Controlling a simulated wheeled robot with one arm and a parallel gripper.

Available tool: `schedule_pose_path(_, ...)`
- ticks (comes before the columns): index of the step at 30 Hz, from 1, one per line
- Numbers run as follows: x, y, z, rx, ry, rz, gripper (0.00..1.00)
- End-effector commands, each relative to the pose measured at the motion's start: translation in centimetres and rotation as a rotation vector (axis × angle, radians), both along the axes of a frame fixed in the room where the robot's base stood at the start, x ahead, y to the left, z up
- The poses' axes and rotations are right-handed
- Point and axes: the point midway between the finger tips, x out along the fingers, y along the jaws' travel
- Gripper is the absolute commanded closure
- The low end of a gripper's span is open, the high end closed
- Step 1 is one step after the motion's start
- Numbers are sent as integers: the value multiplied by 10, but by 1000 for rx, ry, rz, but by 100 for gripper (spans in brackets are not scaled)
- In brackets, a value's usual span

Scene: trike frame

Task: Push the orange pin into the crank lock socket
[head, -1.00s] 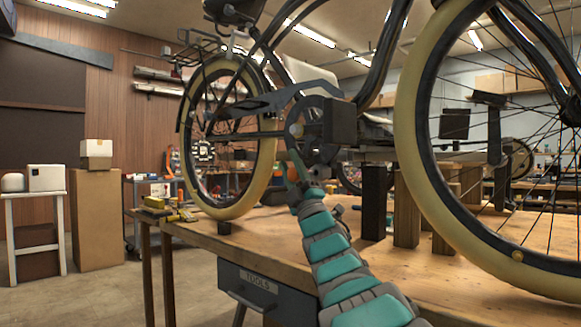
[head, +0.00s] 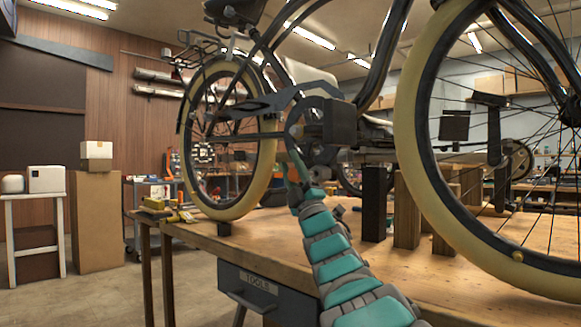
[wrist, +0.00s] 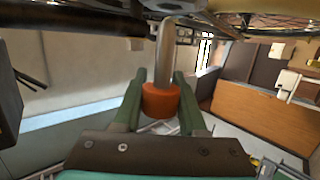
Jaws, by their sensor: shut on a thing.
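The orange pin (wrist: 161,100) has a thick orange collar and a smooth metal shaft (wrist: 167,55). My gripper (wrist: 160,92) is shut on the collar, with one green finger on each side. The shaft points up and away, and its far end meets or overlaps dark and metal bike parts at the top of the wrist view. I cannot tell whether its tip is inside a socket. In the head view my gripper (head: 297,172) is by the crank area, below the chainring (head: 315,118). The crank lock socket cannot be made out in either view.
The trike frame stands on a wooden workbench (head: 260,236). The rear wheel (head: 266,150) is left of my arm and a large wheel (head: 408,130) is right.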

Motion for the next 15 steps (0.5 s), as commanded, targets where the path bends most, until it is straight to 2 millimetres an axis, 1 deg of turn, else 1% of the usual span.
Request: schedule_pose_path(15,9,-7,1,1,-1,0,100)
